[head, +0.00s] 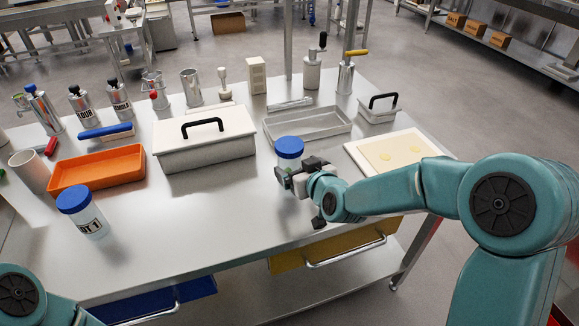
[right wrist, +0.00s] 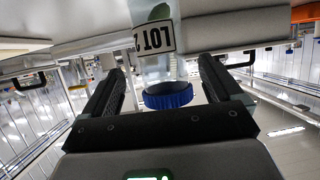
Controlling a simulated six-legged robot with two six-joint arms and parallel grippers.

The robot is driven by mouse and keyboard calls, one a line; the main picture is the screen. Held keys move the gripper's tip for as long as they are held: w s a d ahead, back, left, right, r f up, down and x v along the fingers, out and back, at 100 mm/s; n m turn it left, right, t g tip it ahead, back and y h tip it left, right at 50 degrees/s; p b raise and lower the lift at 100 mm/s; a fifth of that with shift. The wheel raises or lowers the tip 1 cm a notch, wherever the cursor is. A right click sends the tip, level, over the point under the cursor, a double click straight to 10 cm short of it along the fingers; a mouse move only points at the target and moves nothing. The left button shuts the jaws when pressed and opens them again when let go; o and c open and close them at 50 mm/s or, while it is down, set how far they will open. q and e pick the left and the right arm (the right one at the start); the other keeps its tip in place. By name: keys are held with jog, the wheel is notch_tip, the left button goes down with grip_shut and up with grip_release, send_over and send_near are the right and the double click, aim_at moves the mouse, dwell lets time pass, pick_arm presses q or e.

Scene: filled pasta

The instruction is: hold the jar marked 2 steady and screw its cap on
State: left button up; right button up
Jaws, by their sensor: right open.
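The jar marked LOT 2 (right wrist: 153,70) is clear with a white label. It stands on the steel table in the head view (head: 290,163), mostly behind my right gripper. Its blue cap (head: 289,146) sits at the top of the jar; I cannot tell whether it is tight. My right gripper (head: 294,176) is open, at the near side of the jar. In the right wrist view the picture is upside down, and the black fingers stand on both sides of the jar with gaps. The blue cap (right wrist: 168,95) shows between them. My left gripper is not in view, only part of its arm.
A jar marked LOT 1 (head: 90,222) with a blue cap stands at the left front. An orange tray (head: 97,169), a lidded steel box (head: 204,150), a shallow metal tray (head: 307,124) and a pale board (head: 437,148) lie around. The front middle of the table is clear.

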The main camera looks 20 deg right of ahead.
aim_at(290, 145)
jog(key=x, duration=0.5)
jog(key=shift+w+a+f, duration=0.1)
jog(key=shift+f, duration=0.05)
jog(key=c, duration=1.3)
jog(key=shift+o, duration=0.2)
notch_tip(290, 145, up, 9)
jog(key=p, duration=0.2)
jog(key=shift+r+p, duration=0.2)
jog(key=shift+p, duration=0.15)
notch_tip(290, 145, up, 11)
jog(key=p, duration=0.6)
jog(key=shift+f, duration=0.15)
